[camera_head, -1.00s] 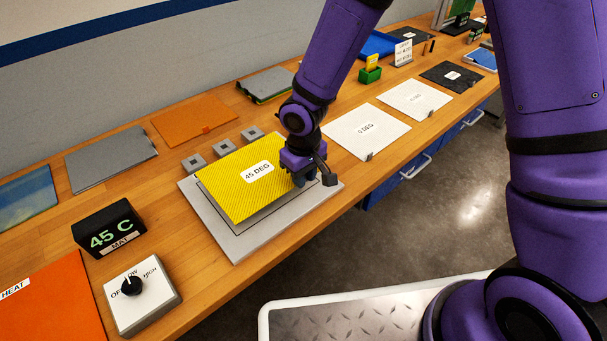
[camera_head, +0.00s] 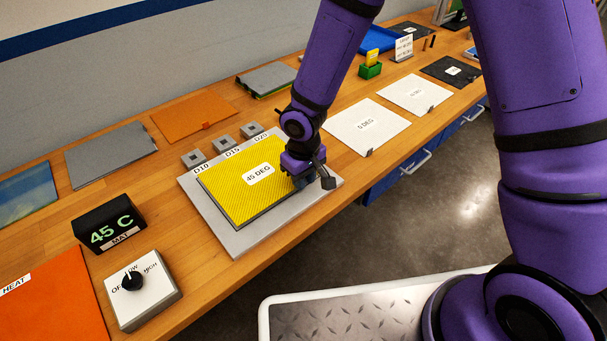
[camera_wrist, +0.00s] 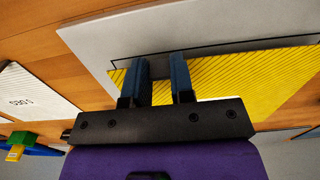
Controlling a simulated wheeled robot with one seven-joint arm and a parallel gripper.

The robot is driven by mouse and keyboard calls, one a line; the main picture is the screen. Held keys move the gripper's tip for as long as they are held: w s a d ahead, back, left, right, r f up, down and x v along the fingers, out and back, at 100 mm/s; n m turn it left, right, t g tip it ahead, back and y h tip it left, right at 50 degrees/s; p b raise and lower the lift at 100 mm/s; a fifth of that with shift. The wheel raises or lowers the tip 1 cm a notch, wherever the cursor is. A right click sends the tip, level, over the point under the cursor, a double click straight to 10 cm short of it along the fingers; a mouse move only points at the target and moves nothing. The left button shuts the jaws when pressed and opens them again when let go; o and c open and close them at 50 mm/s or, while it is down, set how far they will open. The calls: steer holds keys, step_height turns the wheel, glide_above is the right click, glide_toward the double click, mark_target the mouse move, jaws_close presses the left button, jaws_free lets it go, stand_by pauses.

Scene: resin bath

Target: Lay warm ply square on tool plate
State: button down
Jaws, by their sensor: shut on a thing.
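The yellow ply square (camera_head: 241,190), labelled 45 DEG, lies over the grey tool plate (camera_head: 240,243). It covers most of the plate's dark outline, and a thin dark edge shows along its near side. My gripper (camera_head: 306,183) is at the ply's right edge, low over the plate, shut on the ply. In the wrist view my gripper's blue fingers (camera_wrist: 160,72) sit at the yellow ply's edge (camera_wrist: 228,80), beside the plate's outline line. I cannot tell whether the whole ply touches the plate.
Blocks marked D10 (camera_head: 194,159), D15 and D20 stand behind the plate. A 45 C display (camera_head: 109,225) and a heat dial (camera_head: 143,288) are at the left. White plies (camera_head: 366,127) lie to the right. An orange sheet (camera_head: 195,118) lies at the back.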

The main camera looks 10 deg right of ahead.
steer(key=shift+f, duration=1.2)
steer(key=c, duration=0.9)
jaws_free()
steer(key=shift+r, duration=0.15)
steer(key=shift+r, duration=3.4)
